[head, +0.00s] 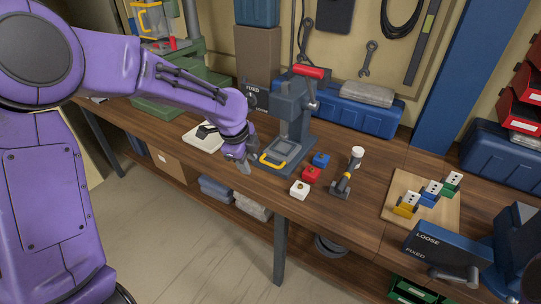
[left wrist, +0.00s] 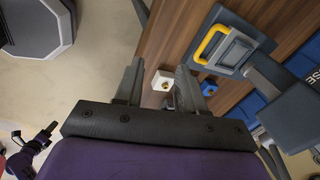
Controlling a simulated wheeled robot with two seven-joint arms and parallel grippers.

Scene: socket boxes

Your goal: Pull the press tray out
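The grey press (head: 290,115) with a red lever grip stands on the wooden bench. Its tray (head: 282,156) lies low at the front with a yellow handle (head: 270,161). The handle also shows at the top of the left wrist view (left wrist: 211,44), with nothing gripping it. My left gripper (head: 245,165) is just left of the handle in the head view, pointing down, apart from it. In the left wrist view its fingers (left wrist: 158,82) are spread and empty. My right arm's dark end (left wrist: 45,136) seems to show small at the lower left there; its fingers cannot be made out.
White (head: 299,189), red (head: 311,174) and blue (head: 320,160) blocks sit right of the tray. A small lever device (head: 341,188) stands beyond them. A wooden board (head: 420,205) with coloured pieces lies farther right. A white pad (head: 204,138) lies behind my left arm.

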